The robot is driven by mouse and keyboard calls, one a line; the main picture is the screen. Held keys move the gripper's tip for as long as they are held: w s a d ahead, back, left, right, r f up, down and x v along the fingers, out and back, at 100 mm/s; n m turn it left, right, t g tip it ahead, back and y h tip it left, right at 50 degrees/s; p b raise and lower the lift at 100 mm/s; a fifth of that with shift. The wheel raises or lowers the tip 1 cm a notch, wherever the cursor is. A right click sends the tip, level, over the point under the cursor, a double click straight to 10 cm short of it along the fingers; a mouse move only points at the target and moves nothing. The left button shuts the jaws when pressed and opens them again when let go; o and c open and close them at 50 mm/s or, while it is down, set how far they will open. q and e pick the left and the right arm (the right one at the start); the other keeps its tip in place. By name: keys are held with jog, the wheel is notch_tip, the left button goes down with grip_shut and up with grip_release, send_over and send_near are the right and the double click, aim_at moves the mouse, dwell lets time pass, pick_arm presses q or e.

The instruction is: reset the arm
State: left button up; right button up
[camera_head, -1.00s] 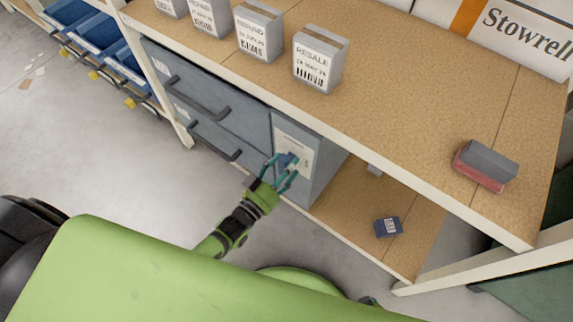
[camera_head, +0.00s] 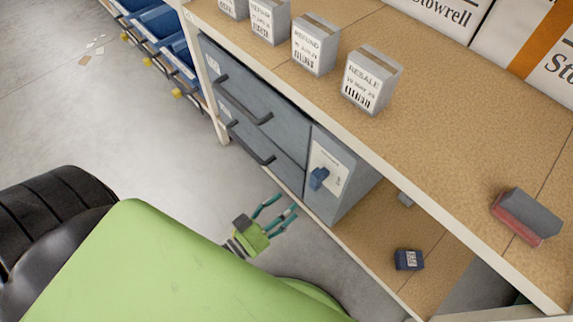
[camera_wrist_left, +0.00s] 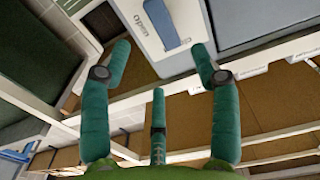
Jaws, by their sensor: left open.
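My left gripper (camera_head: 277,216) is open and empty in the head view, low in front of the grey cabinet and apart from it. In the left wrist view its teal fingers (camera_wrist_left: 160,90) are spread with nothing between them. The cabinet's white panel (camera_head: 328,160) carries a blue handle (camera_head: 318,179). The handle also shows in the left wrist view (camera_wrist_left: 163,22), beyond the fingertips, beside a label that seems to read "open". Most of my left arm is hidden behind my green body. My right gripper is not in view.
Grey cartons (camera_head: 372,80) stand along the wooden shelf (camera_head: 450,150). A red and grey block (camera_head: 526,216) lies at its right. A small dark blue box (camera_head: 408,259) is on the lower shelf. Blue bins (camera_head: 160,22) are at upper left.

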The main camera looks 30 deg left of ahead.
pick_arm(q)
jog(key=s+a+f+g+y, duration=0.2)
jog(key=s+f+g, duration=0.15)
jog(key=f, duration=0.55)
jog(key=s+a+f+n+g+y, duration=0.1)
jog(key=s+a+f+g+y, duration=0.2)
jog(key=f, duration=0.7)
jog(key=s+f+g, duration=0.4)
jog(key=f+g, duration=0.1)
jog(key=f, duration=0.4)
jog(key=s+a+r+g+y+p, duration=0.1)
jog(key=s+r+g+p, duration=0.3)
jog(key=s+r+p, duration=0.3)
jog(key=s+p, duration=0.5)
jog(key=s, duration=0.2)
jog(key=shift+s+a+r, duration=0.2)
jog(key=shift+s+r, duration=0.05)
jog(key=shift+r, duration=0.1)
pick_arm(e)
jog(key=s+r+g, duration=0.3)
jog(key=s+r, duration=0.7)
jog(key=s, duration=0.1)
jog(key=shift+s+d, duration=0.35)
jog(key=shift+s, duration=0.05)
pick_arm(q)
jog(key=shift+g, duration=0.25)
